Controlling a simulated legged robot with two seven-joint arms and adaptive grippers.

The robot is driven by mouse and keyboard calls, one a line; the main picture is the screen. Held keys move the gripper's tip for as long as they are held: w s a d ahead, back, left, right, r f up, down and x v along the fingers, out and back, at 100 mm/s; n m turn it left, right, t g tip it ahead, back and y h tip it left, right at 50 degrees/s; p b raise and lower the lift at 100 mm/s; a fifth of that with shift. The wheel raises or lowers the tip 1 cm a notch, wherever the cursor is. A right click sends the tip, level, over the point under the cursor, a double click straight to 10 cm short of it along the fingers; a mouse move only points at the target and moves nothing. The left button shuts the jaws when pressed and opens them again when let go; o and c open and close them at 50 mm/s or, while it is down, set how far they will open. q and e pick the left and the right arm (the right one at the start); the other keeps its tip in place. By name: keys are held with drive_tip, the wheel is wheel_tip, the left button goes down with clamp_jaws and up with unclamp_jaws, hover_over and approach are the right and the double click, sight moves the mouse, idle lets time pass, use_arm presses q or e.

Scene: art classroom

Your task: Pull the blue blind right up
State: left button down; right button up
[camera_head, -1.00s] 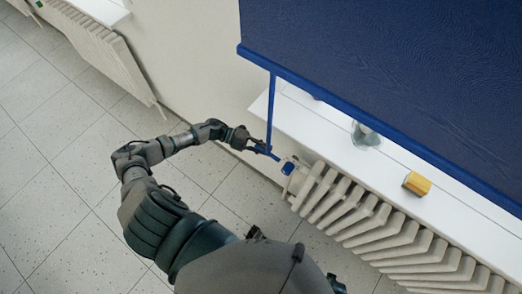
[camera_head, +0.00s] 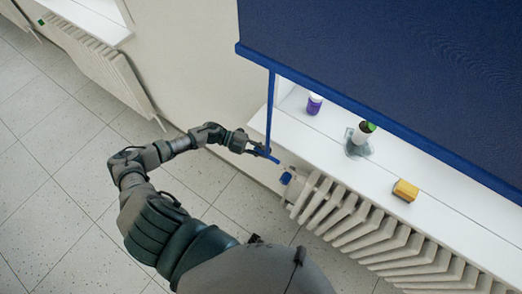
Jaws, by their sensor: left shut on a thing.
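The dark blue blind (camera_head: 400,60) hangs in front of the window at the upper right, and its lower bar (camera_head: 375,122) is above the sill. A thin blue pull rod (camera_head: 270,105) hangs from the blind's left end. My left gripper (camera_head: 262,152) is shut on the lower part of this rod, above the left end of the radiator. The exact contact is small and partly hidden by the fingers. The blind's top is outside the view. My right gripper is not in view.
The white sill (camera_head: 330,133) holds a purple jar (camera_head: 314,104), a glass with a green-topped item (camera_head: 358,141) and a yellow block (camera_head: 405,190). A ribbed radiator (camera_head: 380,235) with a blue valve knob (camera_head: 286,178) sits below. The tiled floor (camera_head: 60,190) at left is clear.

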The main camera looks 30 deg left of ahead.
use_arm(q)
drive_tip(key=shift+s+d, duration=0.2)
drive_tip(key=shift+d, duration=0.2)
drive_tip(key=c, duration=1.3)
unclamp_jaws()
drive_tip(key=shift+o, duration=0.8)
drive_tip(key=shift+w+d, duration=0.1)
drive_tip(key=shift+d, duration=0.05)
drive_tip(key=shift+d+r, duration=0.15)
drive_tip(key=shift+d, duration=0.1)
drive_tip(key=v, duration=1.1)
drive_tip(key=shift+a, duration=0.25)
drive_tip(key=shift+r, duration=0.1)
